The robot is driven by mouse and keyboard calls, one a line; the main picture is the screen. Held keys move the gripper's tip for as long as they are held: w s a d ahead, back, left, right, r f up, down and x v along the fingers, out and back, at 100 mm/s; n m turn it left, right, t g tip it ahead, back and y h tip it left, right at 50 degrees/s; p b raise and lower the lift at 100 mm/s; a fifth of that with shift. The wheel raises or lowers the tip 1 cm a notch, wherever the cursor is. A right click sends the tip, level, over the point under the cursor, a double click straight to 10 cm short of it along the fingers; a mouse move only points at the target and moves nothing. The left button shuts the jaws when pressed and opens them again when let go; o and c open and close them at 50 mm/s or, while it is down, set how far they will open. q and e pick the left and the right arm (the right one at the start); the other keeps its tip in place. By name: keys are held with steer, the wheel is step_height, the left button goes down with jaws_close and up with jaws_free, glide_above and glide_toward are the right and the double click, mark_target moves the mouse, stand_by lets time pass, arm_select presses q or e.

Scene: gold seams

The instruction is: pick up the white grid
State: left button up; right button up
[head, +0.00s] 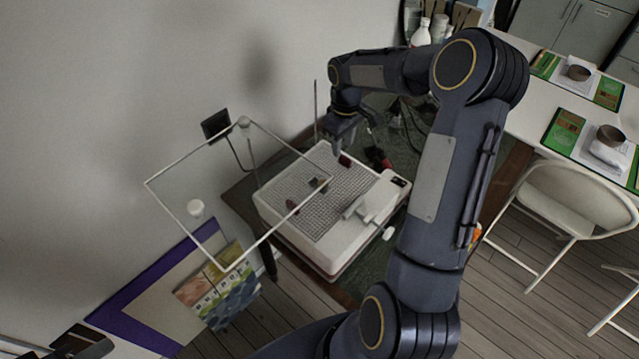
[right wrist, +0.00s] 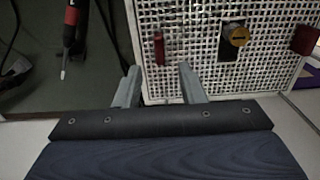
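The white grid (head: 325,205) lies flat in the top of a white box-like machine (head: 330,262). Several small shards rest on it: dark red pieces (head: 292,205) and a dark one with a yellow round spot (right wrist: 232,38). My right gripper (head: 342,146) is over the grid's far edge in the head view. In the right wrist view, its two fingers (right wrist: 158,76) are spread apart, one on each side of the grid's near-left edge (right wrist: 150,85). Nothing shows held between them; contact with the grid cannot be told. My left gripper is not in view.
A thin clear panel frame (head: 165,205) stands left of the machine. A red-handled tool (right wrist: 70,25) lies on the dark mat beside the grid. A white chair (head: 570,195) and a set table (head: 545,95) are at the right.

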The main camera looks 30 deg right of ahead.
mark_target(343, 156)
steer(key=shift+s+f+p, duration=0.1)
steer(key=shift+f+p, duration=0.3)
steer(key=shift+f, duration=1.55)
jaws_close()
